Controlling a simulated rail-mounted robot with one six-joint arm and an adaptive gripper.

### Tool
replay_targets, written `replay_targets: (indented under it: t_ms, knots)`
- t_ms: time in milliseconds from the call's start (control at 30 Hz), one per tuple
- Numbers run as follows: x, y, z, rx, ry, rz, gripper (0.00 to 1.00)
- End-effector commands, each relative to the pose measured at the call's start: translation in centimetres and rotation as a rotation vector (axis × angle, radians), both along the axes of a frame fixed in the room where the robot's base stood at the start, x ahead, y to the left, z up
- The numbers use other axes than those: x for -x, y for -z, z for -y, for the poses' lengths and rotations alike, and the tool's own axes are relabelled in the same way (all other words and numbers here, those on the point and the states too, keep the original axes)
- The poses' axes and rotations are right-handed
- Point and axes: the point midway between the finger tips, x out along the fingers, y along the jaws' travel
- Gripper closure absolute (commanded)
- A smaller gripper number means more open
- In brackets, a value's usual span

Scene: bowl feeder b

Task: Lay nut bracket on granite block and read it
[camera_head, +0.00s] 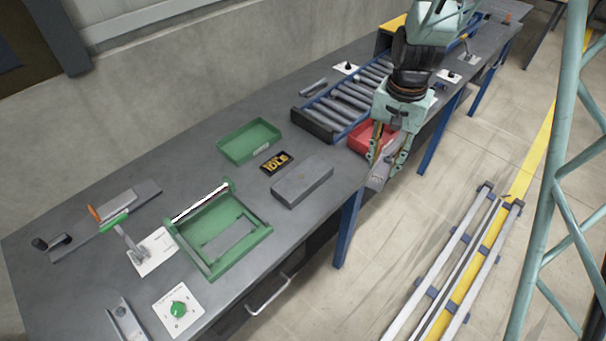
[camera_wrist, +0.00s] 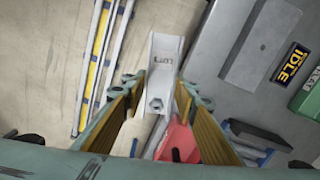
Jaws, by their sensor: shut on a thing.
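My gripper (camera_head: 385,160) is shut on the nut bracket (camera_head: 377,177), a grey metal piece hanging below the fingers, out past the bench's front edge. In the wrist view the bracket (camera_wrist: 163,72) shows between the yellow-lined fingers, with a dark marking near its far end and a hexagonal nut near the fingers. The marking is too small to read surely. The granite block (camera_head: 302,182) is a plain grey slab on the bench, left of my gripper, with a bare top. It also shows at the upper right of the wrist view (camera_wrist: 262,45). Bracket and block are apart.
A black IDLE sign (camera_head: 277,162) lies behind the block, with a green tray (camera_head: 249,141) beyond. A red bin (camera_head: 362,137) is beside my gripper, near the roller conveyor (camera_head: 345,105). A green fixture (camera_head: 218,232) stands left of the block. Floor rails (camera_head: 450,265) run at right.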

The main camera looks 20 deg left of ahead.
Motion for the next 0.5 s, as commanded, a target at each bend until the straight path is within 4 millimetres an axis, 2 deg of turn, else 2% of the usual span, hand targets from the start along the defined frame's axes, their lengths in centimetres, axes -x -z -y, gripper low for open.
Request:
replay_targets:
  t_ms: [33,200,500]
  knots:
    - [1.0,0.0,-1.1,0.000,0.013,-0.002,0.85]
    - [3.9,0.4,-4.0,0.001,0.079,-0.001,0.85]
    - [8.8,0.9,-7.9,0.000,0.182,-0.002,0.85]
